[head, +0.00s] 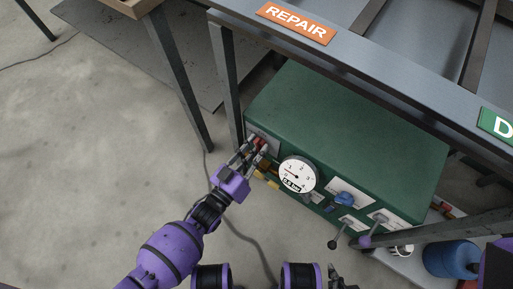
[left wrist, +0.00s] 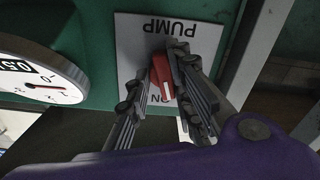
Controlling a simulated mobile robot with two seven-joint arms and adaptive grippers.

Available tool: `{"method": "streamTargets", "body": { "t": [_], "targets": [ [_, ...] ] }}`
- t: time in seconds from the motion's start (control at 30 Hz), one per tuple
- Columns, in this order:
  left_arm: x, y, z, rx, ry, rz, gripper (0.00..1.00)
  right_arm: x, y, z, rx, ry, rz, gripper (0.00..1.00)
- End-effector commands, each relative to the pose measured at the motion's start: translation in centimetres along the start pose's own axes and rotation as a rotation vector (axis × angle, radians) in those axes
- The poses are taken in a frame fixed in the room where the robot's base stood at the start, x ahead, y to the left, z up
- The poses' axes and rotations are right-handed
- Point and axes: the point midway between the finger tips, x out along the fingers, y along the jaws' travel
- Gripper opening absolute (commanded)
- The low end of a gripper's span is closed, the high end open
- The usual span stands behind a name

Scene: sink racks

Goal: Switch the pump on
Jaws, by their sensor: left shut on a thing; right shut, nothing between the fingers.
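The pump switch is a red knob (left wrist: 162,76) on a white plate (left wrist: 130,40) marked PUMP, upside down in the left wrist view. The letters ON show partly at the knob's lower end; I cannot tell which end is its pointer. My left gripper (left wrist: 166,84) is shut on the knob, with one finger on each side. In the head view my left gripper (head: 254,149) is at the left end of the green box's (head: 345,120) front, and the knob (head: 261,142) is partly hidden. My right gripper (head: 338,279) is shut and empty at the bottom edge, away from the box.
A round gauge (head: 297,174) sits right of the switch. A blue valve handle (head: 345,199) and levers (head: 334,243) lie further right. A table leg (head: 228,85) stands close left of the box. A blue container (head: 450,259) is at lower right.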

Motion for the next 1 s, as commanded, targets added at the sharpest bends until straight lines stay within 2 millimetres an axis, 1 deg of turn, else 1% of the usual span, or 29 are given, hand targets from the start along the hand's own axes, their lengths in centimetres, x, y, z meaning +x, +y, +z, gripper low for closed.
{"method": "streamTargets", "body": {
  "t": [0.2,0.4,0.63,1.0],
  "targets": [
    [0.00,-0.07,-0.12,0.161,0.004,-0.001,0.00,-0.25,0.00,-0.24,0.000,0.003,0.000,0.00],
    [0.00,-0.08,-0.03,0.263,0.004,-0.002,0.00,-0.35,-0.01,-0.34,0.000,0.004,0.000,0.00],
    [-0.01,-0.08,0.02,0.321,0.003,-0.001,0.00,-0.39,-0.01,-0.39,0.000,0.005,0.000,0.00],
    [-0.01,-0.07,0.03,0.337,0.004,0.000,0.00,-0.40,-0.02,-0.40,0.000,0.005,0.000,0.00]
  ]
}}
